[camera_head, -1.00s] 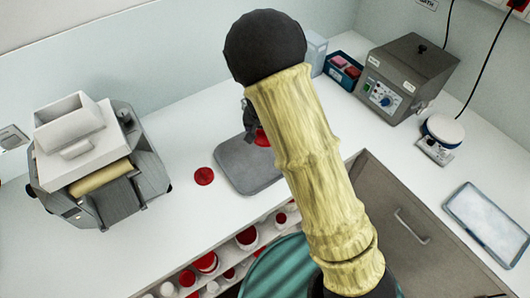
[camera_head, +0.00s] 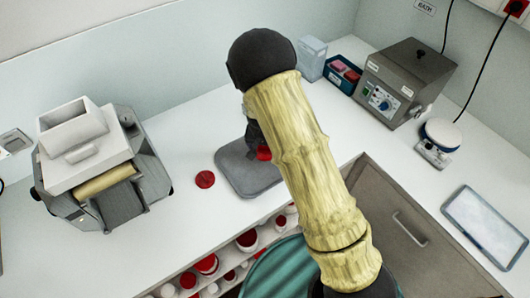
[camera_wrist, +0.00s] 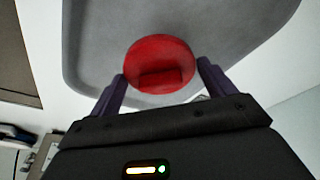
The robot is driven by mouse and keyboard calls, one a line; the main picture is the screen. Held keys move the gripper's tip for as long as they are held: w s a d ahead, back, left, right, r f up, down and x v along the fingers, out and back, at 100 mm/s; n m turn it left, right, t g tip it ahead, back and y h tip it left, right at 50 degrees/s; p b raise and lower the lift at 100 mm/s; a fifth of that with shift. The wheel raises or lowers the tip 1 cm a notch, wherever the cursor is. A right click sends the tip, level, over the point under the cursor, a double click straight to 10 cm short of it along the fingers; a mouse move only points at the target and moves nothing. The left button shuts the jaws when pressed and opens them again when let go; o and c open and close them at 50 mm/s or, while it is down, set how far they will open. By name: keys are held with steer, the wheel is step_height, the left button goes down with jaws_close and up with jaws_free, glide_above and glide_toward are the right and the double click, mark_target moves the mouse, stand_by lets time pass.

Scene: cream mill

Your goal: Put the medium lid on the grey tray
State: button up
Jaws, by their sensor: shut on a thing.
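A red round lid (camera_wrist: 160,52) with a raised grip bar is between the fingers of my gripper (camera_wrist: 161,74), which is shut on it. In the head view the held lid (camera_head: 263,153) shows partly beside my arm, over the grey tray (camera_head: 237,182). The tray also fills much of the wrist view (camera_wrist: 230,45), behind the lid. I cannot tell whether the lid touches the tray. My arm hides the tray's right side and most of the gripper in the head view.
Another red lid (camera_head: 205,179) lies on the white counter just left of the tray. A grey-white mill (camera_head: 100,165) stands further left. A control box (camera_head: 405,80), a blue bin (camera_head: 342,73) and a small scale (camera_head: 438,140) stand right. Red-lidded jars fill the shelf below.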

mark_target(265, 154)
steer(key=shift+f+p, duration=0.55)
steer(key=shift+f, duration=1.5)
steer(key=shift+f, duration=0.2)
steer(key=o, duration=0.9)
steer(key=shift+r, duration=0.1)
steer(key=shift+r, duration=0.15)
steer(key=b+v, duration=0.2)
steer(key=v, duration=1)
steer(key=shift+w, duration=0.1)
